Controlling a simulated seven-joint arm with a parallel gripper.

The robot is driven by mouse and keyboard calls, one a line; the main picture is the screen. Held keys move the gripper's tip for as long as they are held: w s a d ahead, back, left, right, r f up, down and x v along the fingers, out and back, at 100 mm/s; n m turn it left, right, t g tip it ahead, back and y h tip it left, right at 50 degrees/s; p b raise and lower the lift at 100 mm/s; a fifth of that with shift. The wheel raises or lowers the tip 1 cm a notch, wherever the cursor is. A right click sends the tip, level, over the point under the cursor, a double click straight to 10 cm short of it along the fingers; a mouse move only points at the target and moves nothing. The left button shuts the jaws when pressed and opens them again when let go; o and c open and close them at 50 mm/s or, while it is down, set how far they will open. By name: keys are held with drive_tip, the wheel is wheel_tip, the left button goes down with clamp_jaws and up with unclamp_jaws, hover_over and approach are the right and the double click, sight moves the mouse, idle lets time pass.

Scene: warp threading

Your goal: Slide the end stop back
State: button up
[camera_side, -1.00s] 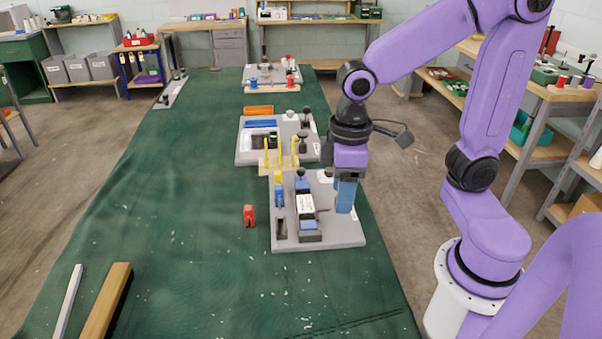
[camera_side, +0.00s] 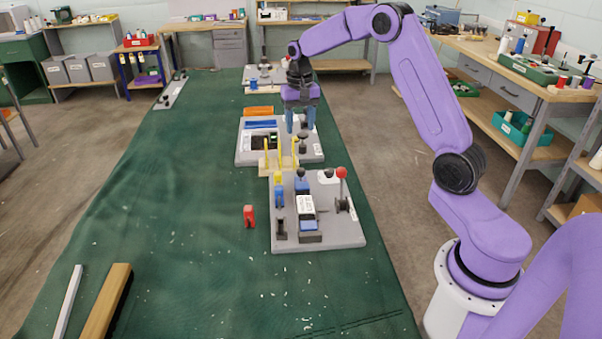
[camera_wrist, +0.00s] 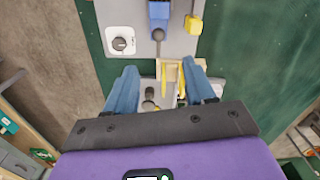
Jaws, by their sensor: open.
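My gripper (camera_side: 301,126) is open, pointing down over the right part of the middle grey board (camera_side: 243,154). Its blue fingers also show in the wrist view (camera_wrist: 158,78), apart. A dark round knob (camera_side: 303,139) stands on that board close below the fingers. In the wrist view, dark knobs (camera_wrist: 149,94) and a wooden bracket with yellow prongs (camera_wrist: 171,74) show between or near the fingers. I see no clear contact. No part is marked as the end stop, and I cannot tell which one it is.
The nearer grey board (camera_side: 330,237) carries a labelled blue-and-black block (camera_side: 306,208) and a red-knobbed lever (camera_side: 342,174). A red piece (camera_side: 249,216) stands left of it. An orange tray (camera_side: 258,111) lies behind the middle board. The green mat (camera_side: 180,200) is largely clear on the left.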

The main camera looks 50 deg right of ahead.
sight(301, 172)
drive_tip(key=f, duration=1.7)
drive_tip(key=shift+d+f, duration=0.25)
drive_tip(key=shift+f, duration=0.05)
drive_tip(key=shift+c, duration=0.3)
drive_tip(key=shift+w, duration=0.1)
clamp_jaws()
